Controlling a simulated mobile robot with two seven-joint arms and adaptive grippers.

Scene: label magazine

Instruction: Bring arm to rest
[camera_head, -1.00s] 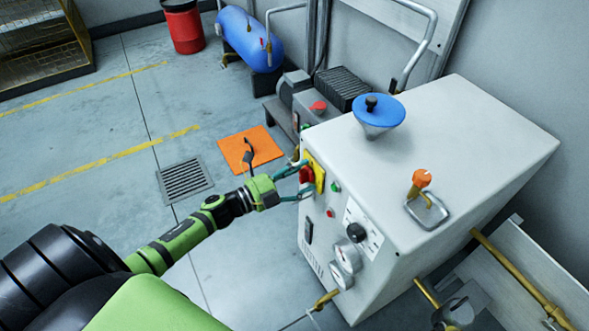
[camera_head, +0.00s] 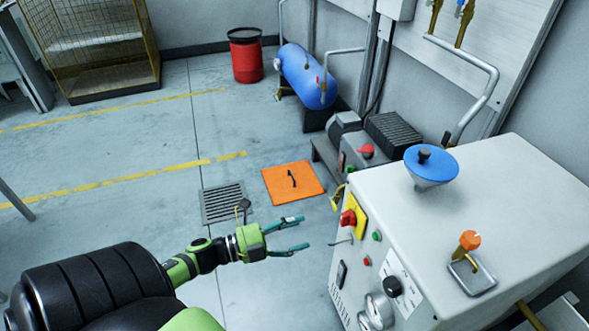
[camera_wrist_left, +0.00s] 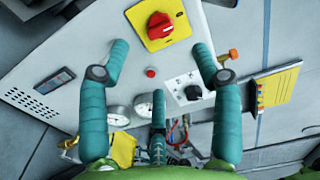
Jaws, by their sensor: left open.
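My left gripper (camera_head: 303,234) is open and empty, out in front of the grey machine cabinet (camera_head: 510,195). In the head view its teal fingers point right toward the cabinet's control face, with a gap between them and the red rotary switch (camera_head: 347,218) on its yellow plate (camera_head: 358,215). The left wrist view shows the spread fingers (camera_wrist_left: 160,70) with the red switch (camera_wrist_left: 160,25) beyond them. The switch is not between the fingers. My right gripper is in neither view.
A blue funnel (camera_head: 431,166) and an orange-knobbed handle (camera_head: 468,243) are on the cabinet top. An orange mat (camera_head: 293,183) and a floor grate (camera_head: 224,203) lie behind the gripper. A blue tank (camera_head: 308,75) and red drum (camera_head: 246,60) stand farther back. Open floor lies left.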

